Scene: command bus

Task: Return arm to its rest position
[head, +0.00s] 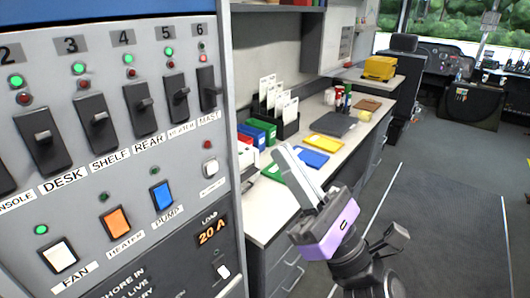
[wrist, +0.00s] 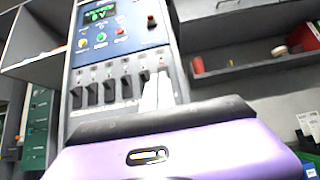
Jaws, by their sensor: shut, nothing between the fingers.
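My gripper (head: 284,152) is shut and empty in the head view, its pale fingers pointing up and left. It is held in the air to the right of the switch panel (head: 190,128) and in front of the long desk. My purple wrist housing and dark arm show below it. In the wrist view my shut gripper (wrist: 158,80) points toward the panel's row of breakers (wrist: 108,92), with a visible gap in the head view. The breakers carry labels such as DESK, SHELF and REAR, with several green lights lit above them.
The desk (head: 262,224) holds card racks (head: 276,110), coloured trays, a dark laptop-like slab (head: 334,124) and a yellow case (head: 380,68). Drawers stand under it. The floor (head: 440,200) at the right is clear. A driver's seat (head: 404,70) stands at the back.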

